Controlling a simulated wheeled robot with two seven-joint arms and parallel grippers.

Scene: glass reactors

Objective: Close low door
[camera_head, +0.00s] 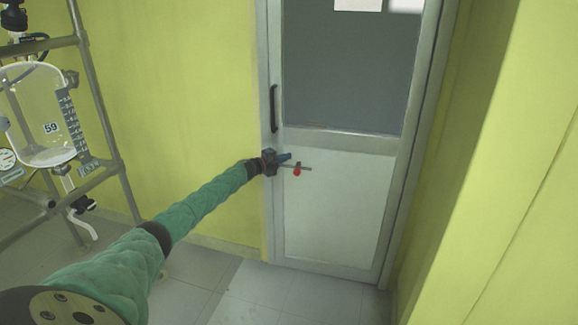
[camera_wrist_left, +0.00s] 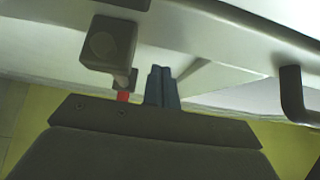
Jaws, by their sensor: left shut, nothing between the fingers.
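The door (camera_head: 335,205) has a grey window pane above and a white panel below, and it stands in or close to its pale metal frame. I cannot tell whether it is fully latched. A dark pull handle (camera_head: 273,108) is on its left edge; it also shows in the left wrist view (camera_wrist_left: 292,95). A metal fitting with a rod and a red piece (camera_head: 297,171) sits lower; its block shows in the wrist view (camera_wrist_left: 108,45). My left gripper (camera_head: 286,157) is at the door's left side, beside this fitting. Its blue fingers (camera_wrist_left: 161,88) are together and empty. Contact is unclear.
A metal rack (camera_head: 100,95) with a glass vessel (camera_head: 40,115) marked 59 stands at the left. Yellow walls flank the door, with a yellow wall (camera_head: 480,200) close on the right. The tiled floor (camera_head: 270,295) before the door is clear.

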